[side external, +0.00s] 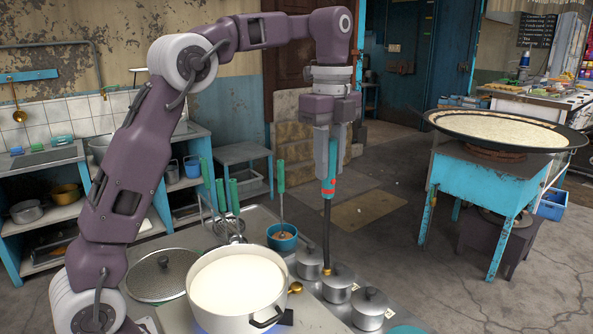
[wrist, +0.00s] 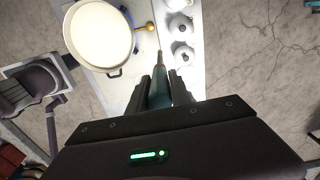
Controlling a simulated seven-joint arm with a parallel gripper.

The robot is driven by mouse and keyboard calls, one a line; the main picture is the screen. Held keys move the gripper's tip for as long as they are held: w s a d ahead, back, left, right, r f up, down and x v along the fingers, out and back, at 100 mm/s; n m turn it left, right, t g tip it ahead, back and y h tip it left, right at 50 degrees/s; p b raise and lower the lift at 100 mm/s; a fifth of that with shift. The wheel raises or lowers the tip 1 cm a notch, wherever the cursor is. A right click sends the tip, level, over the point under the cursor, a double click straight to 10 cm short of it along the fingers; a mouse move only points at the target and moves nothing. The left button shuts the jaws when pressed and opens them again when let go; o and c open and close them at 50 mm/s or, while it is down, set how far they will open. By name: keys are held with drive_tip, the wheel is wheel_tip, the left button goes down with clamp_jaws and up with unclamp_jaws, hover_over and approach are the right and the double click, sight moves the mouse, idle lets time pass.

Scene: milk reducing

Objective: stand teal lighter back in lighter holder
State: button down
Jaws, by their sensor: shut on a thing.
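The teal lighter (side external: 328,188) hangs upright from my gripper (side external: 328,172), with a red band on its handle and a long dark rod ending in a brass tip. My gripper is shut on the teal handle. In the side view the tip overlaps the steel lidded pots, and I cannot tell whether it touches anything. In the wrist view the lighter (wrist: 157,92) points away between my gripper's fingers (wrist: 160,88), its tip left of the pots. I cannot pick out the lighter holder with certainty in either view.
Several lidded steel pots (side external: 339,283) line the counter's right edge. A blue bowl (side external: 282,240) and green-handled tools (side external: 233,192) stand behind. A wide pan (side external: 505,130) is far right.

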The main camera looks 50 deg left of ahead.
drive_tip(key=s+d+r, duration=0.1)
drive_tip(key=s+d, duration=0.2)
drive_tip(key=d, duration=0.7)
drive_tip(key=s+d, duration=0.3)
drive_tip(key=d, duration=0.8)
drive_tip(key=s+d+r, duration=0.1)
drive_tip(key=s+d, duration=0.2)
drive_tip(key=d, duration=0.7)
wheel_tip(320, 180, down, 14)
drive_tip(key=shift+s, duration=0.15)
drive_tip(key=shift+f, duration=0.1)
drive_tip(key=c, duration=1.1)
unclamp_jaws()
wheel_tip(320, 180, up, 7)
